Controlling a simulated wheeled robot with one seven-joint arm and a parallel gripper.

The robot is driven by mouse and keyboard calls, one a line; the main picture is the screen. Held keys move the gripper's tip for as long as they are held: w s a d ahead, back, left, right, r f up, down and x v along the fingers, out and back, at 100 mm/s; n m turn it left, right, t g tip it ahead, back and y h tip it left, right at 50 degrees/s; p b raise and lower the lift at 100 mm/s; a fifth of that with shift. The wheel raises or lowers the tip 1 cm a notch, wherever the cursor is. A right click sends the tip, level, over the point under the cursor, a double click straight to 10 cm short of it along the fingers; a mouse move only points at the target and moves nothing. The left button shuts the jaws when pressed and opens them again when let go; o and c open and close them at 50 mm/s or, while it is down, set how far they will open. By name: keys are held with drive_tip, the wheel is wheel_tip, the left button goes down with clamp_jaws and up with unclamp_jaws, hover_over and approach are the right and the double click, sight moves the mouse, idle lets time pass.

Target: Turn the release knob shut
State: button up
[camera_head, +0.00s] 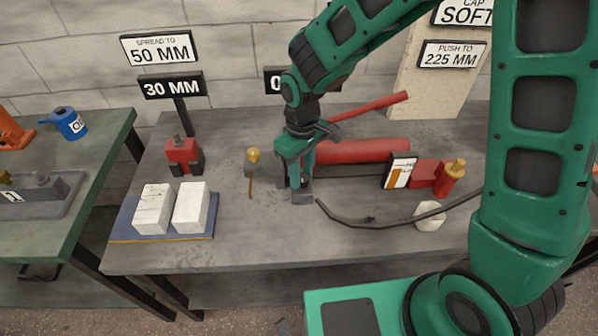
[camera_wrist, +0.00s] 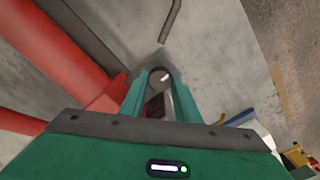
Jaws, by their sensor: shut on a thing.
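The red hand pump (camera_head: 365,151) lies on the grey bench with its red lever (camera_head: 370,106) raised above it. Its red body also shows at the left of the wrist view (camera_wrist: 62,45). My gripper (camera_head: 301,187) points down at the pump's left end. In the wrist view the fingers (camera_wrist: 158,88) are closed around the release knob (camera_wrist: 159,76), a small dark round knob with a pale mark on top. My fingers hide the knob in the head view. How far the knob is turned, I cannot tell.
A gauge (camera_head: 400,172) and a red and brass coupler (camera_head: 450,178) sit right of the gripper. A black hose (camera_head: 372,222) runs across the bench front. A brass-topped piece (camera_head: 253,160), a red tool (camera_head: 182,157) and white blocks (camera_head: 153,208) stand to the left.

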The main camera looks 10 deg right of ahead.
drive_tip(key=shift+w+r+m, duration=0.15)
drive_tip(key=shift+w+m, duration=0.15)
drive_tip(key=shift+m, duration=0.3)
drive_tip(key=o, duration=1.1)
drive_tip(key=shift+c, duration=0.2)
drive_tip(key=shift+s, duration=0.1)
wheel_tip(320, 180, up, 11)
drive_tip(key=shift+f, duration=0.2)
